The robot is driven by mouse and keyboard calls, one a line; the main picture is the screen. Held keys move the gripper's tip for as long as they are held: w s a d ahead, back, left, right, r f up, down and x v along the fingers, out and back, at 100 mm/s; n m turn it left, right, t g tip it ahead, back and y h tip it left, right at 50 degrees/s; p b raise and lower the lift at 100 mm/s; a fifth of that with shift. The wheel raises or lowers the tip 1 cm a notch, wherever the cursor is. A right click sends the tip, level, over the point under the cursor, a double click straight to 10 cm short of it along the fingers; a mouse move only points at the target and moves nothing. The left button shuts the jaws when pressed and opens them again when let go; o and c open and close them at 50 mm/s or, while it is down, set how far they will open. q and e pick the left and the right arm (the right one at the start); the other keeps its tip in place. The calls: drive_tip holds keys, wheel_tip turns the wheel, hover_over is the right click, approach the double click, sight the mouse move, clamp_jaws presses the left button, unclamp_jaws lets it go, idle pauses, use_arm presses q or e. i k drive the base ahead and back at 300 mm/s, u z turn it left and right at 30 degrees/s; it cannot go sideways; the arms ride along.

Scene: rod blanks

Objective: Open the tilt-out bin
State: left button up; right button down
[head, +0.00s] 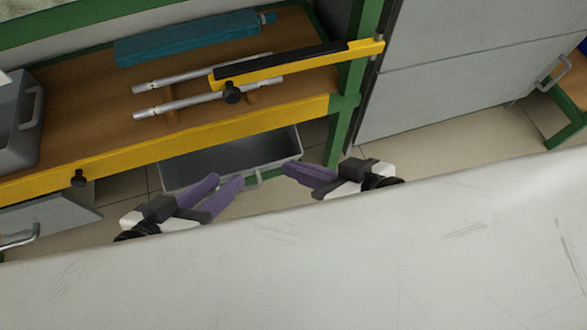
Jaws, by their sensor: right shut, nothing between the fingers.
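A grey bin (232,158) shows below the yellow front rail of the workbench, and I see into its dark interior. Its front edge stands out from the bench, with a handle (256,181) in the middle of it. My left gripper (229,179) has purple fingers spread apart, in front of the bin's left part, with nothing visible between them. My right gripper (287,168) is shut and empty at the bin's right end, its fingers pointing left. I cannot tell whether either gripper touches the bin. The bin's lower front is partly hidden by the grippers.
Two metal rods (190,101) lie on wooden supports on the bench (95,115), beside a teal block (187,38). A yellow-black bar (295,65) reaches over them. A grey tray (12,125) stands left. A grey panel (60,212) juts out below. A pale surface fills the foreground.

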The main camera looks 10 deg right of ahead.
sight(256, 154)
drive_tip(key=z, duration=2.4)
drive_tip(key=k, duration=1.2)
drive_tip(key=u, duration=1.9)
drive_tip(key=i, duration=0.5)
